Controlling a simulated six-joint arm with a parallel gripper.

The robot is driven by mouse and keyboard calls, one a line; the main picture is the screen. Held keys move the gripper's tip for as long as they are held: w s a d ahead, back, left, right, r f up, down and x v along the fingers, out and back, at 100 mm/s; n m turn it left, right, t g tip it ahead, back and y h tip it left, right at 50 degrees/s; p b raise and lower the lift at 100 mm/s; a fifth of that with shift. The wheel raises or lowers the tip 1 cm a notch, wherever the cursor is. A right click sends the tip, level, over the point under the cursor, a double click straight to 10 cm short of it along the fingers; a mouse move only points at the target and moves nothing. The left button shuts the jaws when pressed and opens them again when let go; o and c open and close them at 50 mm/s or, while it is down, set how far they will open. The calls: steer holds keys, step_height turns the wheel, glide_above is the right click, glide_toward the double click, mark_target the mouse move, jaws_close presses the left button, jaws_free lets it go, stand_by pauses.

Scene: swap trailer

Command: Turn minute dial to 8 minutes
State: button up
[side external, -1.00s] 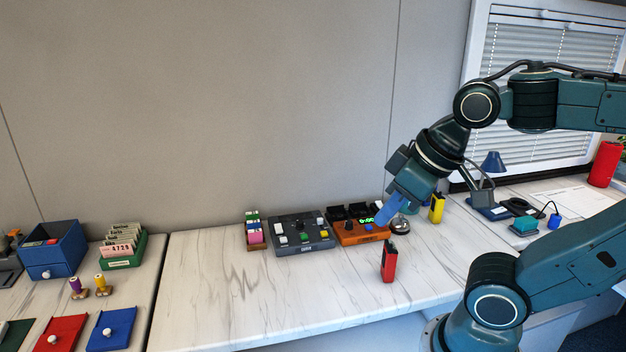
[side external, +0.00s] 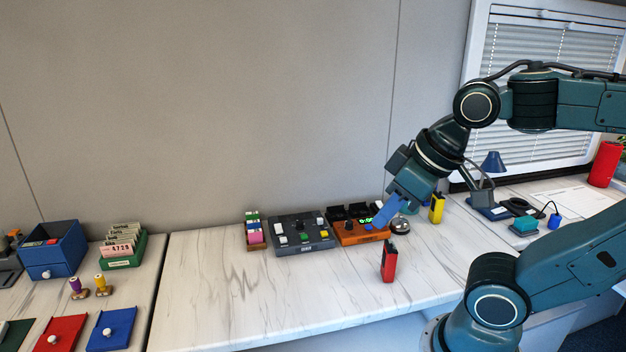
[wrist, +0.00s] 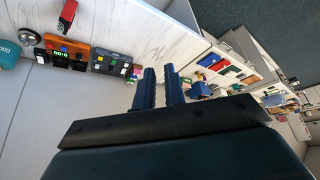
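An orange timer box (side external: 347,239) with a lit green display stands on the marble counter. It also shows at the upper left of the wrist view (wrist: 77,47), where the display appears to start with zeros. A dark knob (side external: 349,226) sits on its top, partly lost among small details; its pointer setting is too small to read. My gripper (side external: 380,222) has blue fingers close over the right side of the box, near the display. In the wrist view its two fingers (wrist: 160,72) stand parallel with a narrow empty gap. I cannot tell whether a finger touches the box.
A dark grey control panel (side external: 290,246) stands just left of the timer. A silver bell (side external: 400,225) is close on the right. A red upright object (side external: 388,262) stands in front and a yellow one (side external: 437,209) behind right. The counter's front left is clear.

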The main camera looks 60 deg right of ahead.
steer(key=o, duration=0.7)
steer(key=shift+w+d+r, duration=0.1)
steer(key=shift+w+r, duration=0.05)
steer(key=shift+w, duration=0.1)
steer(key=w+d+r+g, duration=0.1)
steer(key=w+d+r, duration=0.3)
steer(key=w, duration=0.5)
steer(key=g, duration=0.5)
glide_above(349, 222)
step_height(349, 222, down, 22)
steer(key=r, duration=0.1)
steer(key=shift+d+f, duration=0.1)
steer(key=shift+f, duration=0.15)
steer(key=shift+f, duration=0.1)
step_height(349, 222, down, 14)
steer(key=shift+r, duration=0.25)
